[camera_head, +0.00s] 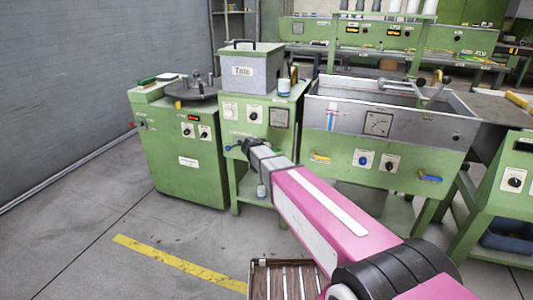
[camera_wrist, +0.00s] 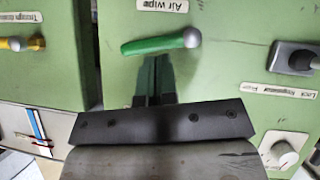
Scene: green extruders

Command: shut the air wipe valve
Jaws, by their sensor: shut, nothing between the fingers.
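The air wipe valve shows in the wrist view as a green lever (camera_wrist: 150,45) with a silver rounded end (camera_wrist: 192,37), under an "Air wipe" label (camera_wrist: 163,5) that reads upside down. The lever lies nearly level across the green panel, slightly tilted. My gripper (camera_wrist: 154,68) is shut and empty, its dark fingertips just beside the lever's edge. I cannot tell whether they touch it. In the head view, my gripper (camera_head: 246,145) is at the front of the green stand below the Talc box; the lever cannot be made out there.
The Talc box (camera_head: 247,70) tops the stand. A steel trough (camera_head: 375,115) stands right, a green cabinet (camera_head: 178,155) left. The floor in front is partly clear.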

